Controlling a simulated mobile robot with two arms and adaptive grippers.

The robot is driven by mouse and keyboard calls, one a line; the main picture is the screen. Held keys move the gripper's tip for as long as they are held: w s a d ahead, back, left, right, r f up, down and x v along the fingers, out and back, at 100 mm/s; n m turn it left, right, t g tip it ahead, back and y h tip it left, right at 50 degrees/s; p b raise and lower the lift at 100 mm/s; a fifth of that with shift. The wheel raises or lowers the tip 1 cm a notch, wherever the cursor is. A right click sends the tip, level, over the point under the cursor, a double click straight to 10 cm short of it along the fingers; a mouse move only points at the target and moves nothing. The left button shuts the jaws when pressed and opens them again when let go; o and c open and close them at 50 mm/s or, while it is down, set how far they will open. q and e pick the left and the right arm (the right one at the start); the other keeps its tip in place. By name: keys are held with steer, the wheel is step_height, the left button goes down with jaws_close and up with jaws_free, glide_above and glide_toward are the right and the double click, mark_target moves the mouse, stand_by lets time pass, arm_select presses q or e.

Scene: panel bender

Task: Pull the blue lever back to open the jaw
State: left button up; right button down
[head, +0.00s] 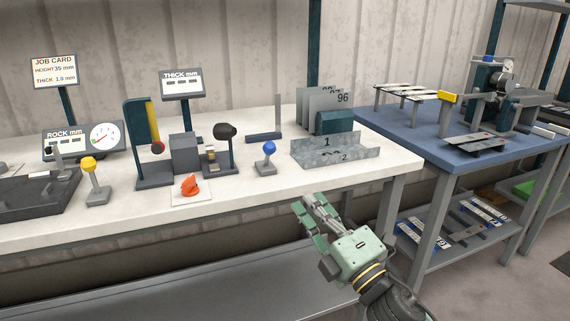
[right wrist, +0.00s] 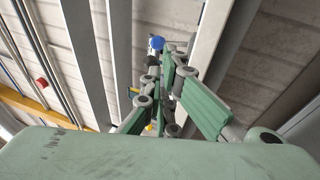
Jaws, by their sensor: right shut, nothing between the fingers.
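The blue lever (head: 268,150) is a short post with a round blue knob on a small grey base, standing near the front of the white bench. My right gripper (head: 310,206), green and grey, is in front of the bench edge, to the right of the lever and nearer me. Its fingers are shut and empty, clear of the lever. In the right wrist view its fingers (right wrist: 166,75) come together, with a small blue object (right wrist: 156,43) beyond them; I cannot tell whether that is the lever's knob. I cannot make out which part is the jaw. My left gripper is not in view.
A yellow-knobbed lever (head: 89,165), a grey block (head: 185,154) and an orange piece (head: 189,184) stand left of the blue lever. A bent metal sheet (head: 335,149) lies to its right. A blue-topped table (head: 437,147) with a machine (head: 492,92) stands farther right.

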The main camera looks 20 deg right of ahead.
mark_target(273, 153)
steer(key=p+x, duration=0.1)
steer(key=x, duration=1.3)
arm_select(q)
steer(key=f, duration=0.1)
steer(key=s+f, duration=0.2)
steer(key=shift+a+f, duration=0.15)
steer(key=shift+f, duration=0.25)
